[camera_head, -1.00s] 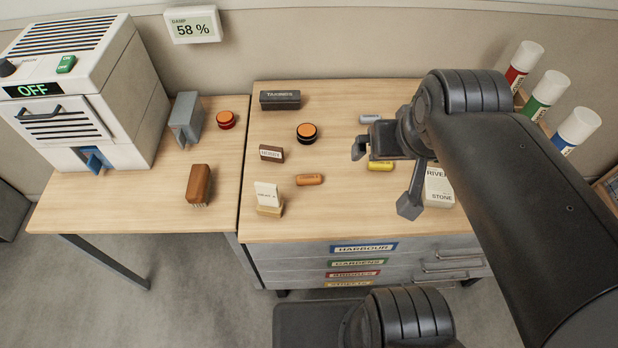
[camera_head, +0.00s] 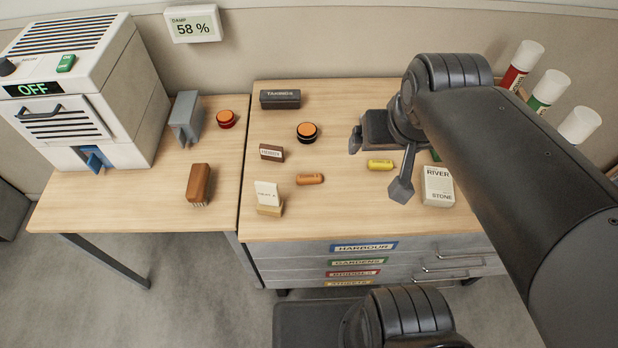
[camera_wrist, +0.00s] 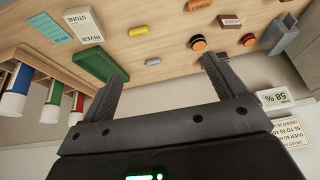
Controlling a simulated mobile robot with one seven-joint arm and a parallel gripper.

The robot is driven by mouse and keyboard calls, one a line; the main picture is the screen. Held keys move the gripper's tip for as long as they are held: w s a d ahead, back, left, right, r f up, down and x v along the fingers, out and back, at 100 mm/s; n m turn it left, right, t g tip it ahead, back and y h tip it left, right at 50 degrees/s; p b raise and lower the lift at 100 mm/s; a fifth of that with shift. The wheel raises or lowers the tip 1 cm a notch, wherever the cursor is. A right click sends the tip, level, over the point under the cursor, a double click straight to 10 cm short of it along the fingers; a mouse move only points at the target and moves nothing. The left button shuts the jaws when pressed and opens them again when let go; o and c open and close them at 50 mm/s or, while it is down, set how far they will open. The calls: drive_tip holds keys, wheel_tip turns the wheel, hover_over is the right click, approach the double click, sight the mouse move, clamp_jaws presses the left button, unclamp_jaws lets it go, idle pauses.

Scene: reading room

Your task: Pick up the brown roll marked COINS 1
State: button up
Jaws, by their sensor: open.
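A small orange-brown roll (camera_head: 310,179) lies on the right desk, left of my gripper; its marking is too small to read. It also shows at the top edge of the wrist view (camera_wrist: 199,5). A yellow roll (camera_head: 380,165) and a grey roll (camera_wrist: 152,62) lie nearer my gripper; the grey one is hidden in the head view. My gripper (camera_wrist: 125,42) is open and empty, held above the right part of the desk. Its fingers are apart from all the rolls.
A white River Stone box (camera_head: 438,186), a green block (camera_wrist: 102,66) and capped tubes (camera_head: 545,88) are on the right. An orange button (camera_head: 307,132), a Hobby block (camera_head: 271,152), a Trainings block (camera_head: 280,99) and a card in a wooden stand (camera_head: 268,198) surround the orange-brown roll.

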drive_tip(key=w+a+f+g, duration=0.2)
drive_tip(key=w+a+f, duration=0.35)
drive_tip(key=w, duration=0.25)
drive_tip(key=g, duration=0.3)
hover_over(309, 177)
wheel_tip(309, 177, down, 11)
drive_tip(key=shift+n, duration=0.3)
drive_tip(key=shift+f, duration=5.75)
drive_tip(key=shift+c, duration=0.3)
drive_tip(key=c, duration=1.1)
